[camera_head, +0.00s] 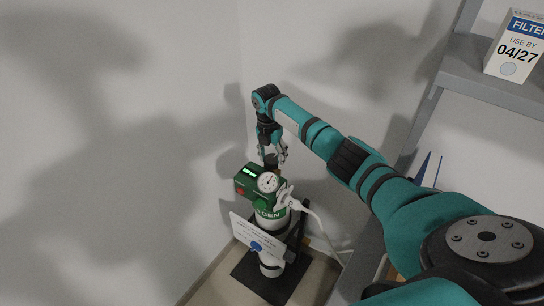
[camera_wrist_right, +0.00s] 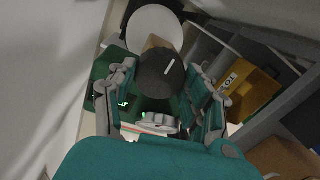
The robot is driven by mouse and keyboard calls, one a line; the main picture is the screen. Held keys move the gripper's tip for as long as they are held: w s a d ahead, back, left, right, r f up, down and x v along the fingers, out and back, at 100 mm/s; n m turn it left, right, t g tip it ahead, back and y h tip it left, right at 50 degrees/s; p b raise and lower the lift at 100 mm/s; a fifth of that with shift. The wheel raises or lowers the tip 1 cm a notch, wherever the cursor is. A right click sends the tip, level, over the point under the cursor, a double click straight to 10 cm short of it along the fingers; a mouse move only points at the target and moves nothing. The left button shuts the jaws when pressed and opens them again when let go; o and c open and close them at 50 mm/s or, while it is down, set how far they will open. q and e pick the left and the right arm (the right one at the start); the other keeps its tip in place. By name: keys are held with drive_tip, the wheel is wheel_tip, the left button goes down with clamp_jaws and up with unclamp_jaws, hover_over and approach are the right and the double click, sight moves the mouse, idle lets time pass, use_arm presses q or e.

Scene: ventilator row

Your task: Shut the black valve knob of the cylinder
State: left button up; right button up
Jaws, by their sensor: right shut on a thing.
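The cylinder (camera_head: 268,222) stands upright in the corner, with a green band lettered "GEN" and a white body. A green head (camera_head: 245,184) with a lit display and a round white gauge (camera_head: 267,182) sits on top. The black valve knob (camera_head: 271,161) is above the head, partly covered by my right gripper (camera_head: 272,150). In the right wrist view the knob (camera_wrist_right: 161,76) is a dark disc with a white mark, between the fingers of my right gripper (camera_wrist_right: 160,84). That gripper is shut on the knob from above. My left gripper is not in view.
A white card (camera_head: 258,238) hangs before the cylinder, which stands on a black base (camera_head: 262,283). A white hose (camera_head: 322,226) runs to the right. A grey shelf (camera_head: 480,78) at right holds a filter box (camera_head: 516,50). A yellow box (camera_wrist_right: 246,90) shows in the wrist view.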

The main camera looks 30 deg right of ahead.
sight(270, 158)
drive_tip(key=shift+w+r, duration=0.1)
idle(0.4)
drive_tip(key=o, duration=1.2)
drive_tip(key=r, duration=1.2)
drive_tip(key=shift+w+a, duration=0.25)
drive_tip(key=shift+w, duration=0.05)
drive_tip(key=shift+f, duration=0.15)
